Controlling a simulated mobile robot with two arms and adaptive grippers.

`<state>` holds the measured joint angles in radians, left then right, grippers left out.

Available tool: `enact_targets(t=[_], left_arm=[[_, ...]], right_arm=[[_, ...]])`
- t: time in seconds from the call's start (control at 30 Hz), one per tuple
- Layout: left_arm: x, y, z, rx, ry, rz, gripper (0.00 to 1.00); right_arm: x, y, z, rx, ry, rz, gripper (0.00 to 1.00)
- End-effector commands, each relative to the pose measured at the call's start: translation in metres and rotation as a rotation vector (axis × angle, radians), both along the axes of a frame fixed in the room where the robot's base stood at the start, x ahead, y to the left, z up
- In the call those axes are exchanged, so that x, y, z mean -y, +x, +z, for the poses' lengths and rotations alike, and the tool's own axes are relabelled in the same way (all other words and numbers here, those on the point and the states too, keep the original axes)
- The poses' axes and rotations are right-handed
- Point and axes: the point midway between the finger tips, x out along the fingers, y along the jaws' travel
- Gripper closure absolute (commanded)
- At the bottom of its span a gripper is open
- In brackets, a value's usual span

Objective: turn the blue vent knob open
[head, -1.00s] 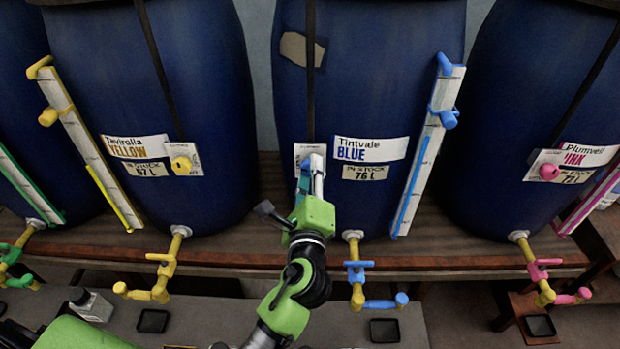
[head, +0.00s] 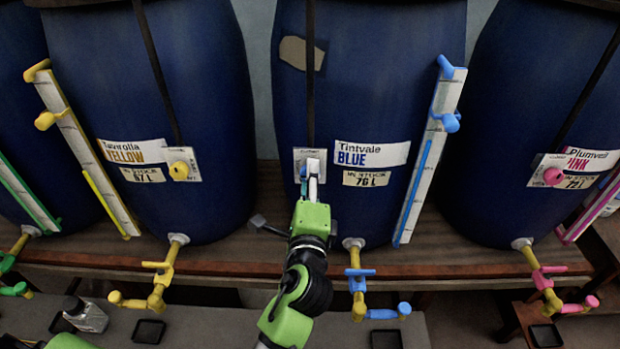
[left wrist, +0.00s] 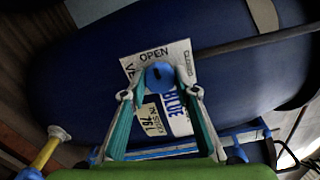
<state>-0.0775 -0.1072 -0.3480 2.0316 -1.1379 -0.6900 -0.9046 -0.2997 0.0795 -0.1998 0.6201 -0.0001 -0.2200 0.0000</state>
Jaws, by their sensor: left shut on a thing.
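The blue vent knob (left wrist: 160,76) is a small round knob on a white plate (left wrist: 128,66) marked OPEN along one edge, with a second, partly hidden word on the adjacent edge. My left gripper (left wrist: 160,80) is shut on the knob, one fingertip on each side of it. In the head view my left gripper (head: 313,176) reaches up to the plate (head: 301,155) on the middle vat (head: 375,80), labelled Tintvale BLUE. There the gripper hides the knob. I cannot tell which way the knob points. My right gripper is not in view.
A yellow knob (head: 179,171) and a pink knob (head: 552,176) sit on the neighbouring vats. A blue-trimmed sight gauge (head: 428,160) and a blue-handled tap (head: 358,272) are right of my left arm. Black trays (head: 149,331) lie below the taps.

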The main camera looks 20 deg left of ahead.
Motion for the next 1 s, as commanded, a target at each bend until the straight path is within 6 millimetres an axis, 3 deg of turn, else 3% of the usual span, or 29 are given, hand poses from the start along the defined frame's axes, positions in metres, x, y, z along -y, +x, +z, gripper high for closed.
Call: enact_targets(t=[0.1,0.13,0.2,0.63,1.0], left_arm=[[0.0,0.0,0.0,0.0,-0.003,0.0,0.93],[0.0,0.0,0.0,0.0,-0.002,0.0,0.67],[0.0,0.0,0.0,0.0,-0.002,0.0,0.55],[0.003,-0.007,-0.001,-0.001,0.0,-0.002,0.55],[0.021,-0.073,-0.003,-0.005,-0.001,-0.001,0.55]], right_arm=[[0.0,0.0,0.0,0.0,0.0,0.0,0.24],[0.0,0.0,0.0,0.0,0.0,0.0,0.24],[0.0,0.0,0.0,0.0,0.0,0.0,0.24],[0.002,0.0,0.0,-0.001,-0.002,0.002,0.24],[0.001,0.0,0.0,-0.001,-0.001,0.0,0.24]])
